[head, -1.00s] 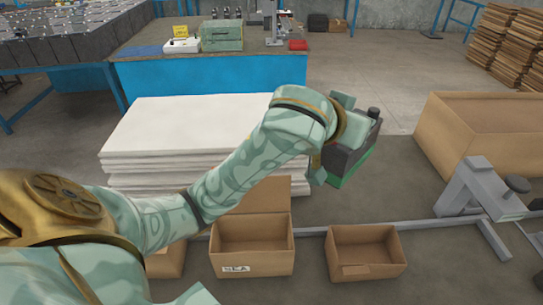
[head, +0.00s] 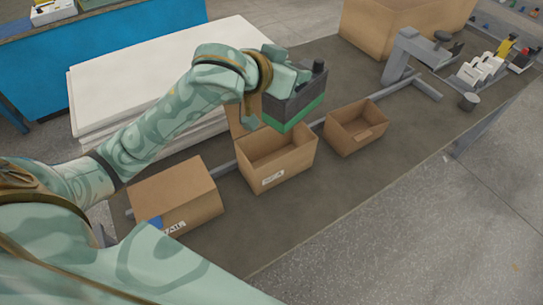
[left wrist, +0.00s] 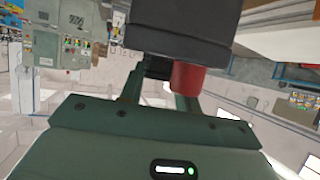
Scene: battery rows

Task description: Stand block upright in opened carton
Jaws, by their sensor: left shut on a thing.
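The block is a dark grey battery with a green lower band (head: 297,103) and a dark terminal on top. My left gripper (head: 268,88) is shut on it and holds it in the air, slightly tilted. In the head view it overlaps the back right rim of the opened carton (head: 280,172), a brown box with a label and a raised back flap. I cannot tell its exact height over the carton. In the left wrist view the block (left wrist: 185,30) fills the top, with a red terminal cap between the fingers. My right gripper is not in view.
A closed carton (head: 178,190) stands left of the opened one, and a smaller open box (head: 356,130) stands right. A grey rail runs behind them. White stacked sheets (head: 115,95) lie behind my arm. A large carton (head: 390,25) and a grey stand (head: 402,55) are farther back.

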